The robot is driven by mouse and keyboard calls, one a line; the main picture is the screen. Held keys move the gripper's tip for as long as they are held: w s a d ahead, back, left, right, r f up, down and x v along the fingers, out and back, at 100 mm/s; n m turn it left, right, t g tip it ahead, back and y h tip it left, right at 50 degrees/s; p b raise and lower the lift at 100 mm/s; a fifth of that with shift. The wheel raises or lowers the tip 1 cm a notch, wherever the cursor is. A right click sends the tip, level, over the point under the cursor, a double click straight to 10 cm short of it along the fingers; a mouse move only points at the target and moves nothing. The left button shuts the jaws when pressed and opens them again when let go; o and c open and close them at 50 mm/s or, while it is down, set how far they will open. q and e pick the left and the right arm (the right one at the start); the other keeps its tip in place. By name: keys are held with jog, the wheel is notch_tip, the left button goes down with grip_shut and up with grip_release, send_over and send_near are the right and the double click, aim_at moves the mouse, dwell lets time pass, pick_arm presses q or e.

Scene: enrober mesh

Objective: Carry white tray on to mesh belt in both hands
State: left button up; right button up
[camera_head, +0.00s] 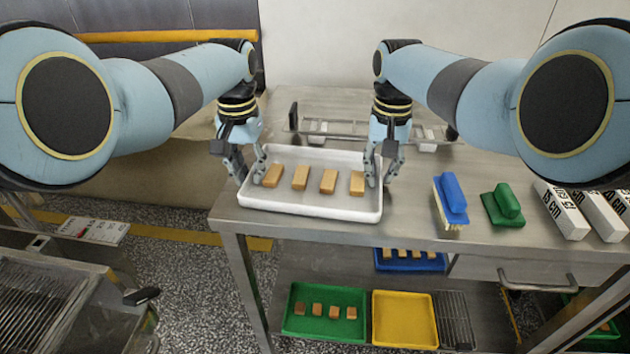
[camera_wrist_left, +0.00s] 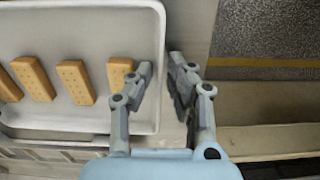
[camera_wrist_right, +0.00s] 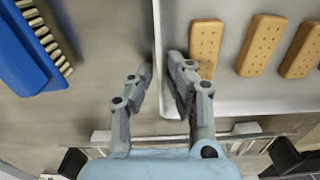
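The white tray (camera_head: 310,208) lies flat on the steel table with several tan rectangular biscuits in a row inside it. My left gripper (camera_head: 247,176) is at the tray's left wall, one finger inside and one outside, with a gap between the fingertips in the left wrist view (camera_wrist_left: 163,66). My right gripper (camera_head: 382,176) straddles the right wall in the same way, and a gap shows in the right wrist view (camera_wrist_right: 160,66). Both look open; contact with the walls cannot be told. A mesh belt (camera_head: 35,305) on a metal machine is at the lower left.
The lower shelf holds a green tray (camera_head: 295,322) and a yellow tray (camera_head: 404,320). Floor separates table and machine.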

pick_arm(q)
grip_shut()
pick_arm(e)
grip_shut()
pick_arm(q)
jog(key=shift+r, duration=0.2)
pick_arm(e)
jog(key=shift+r, duration=0.15)
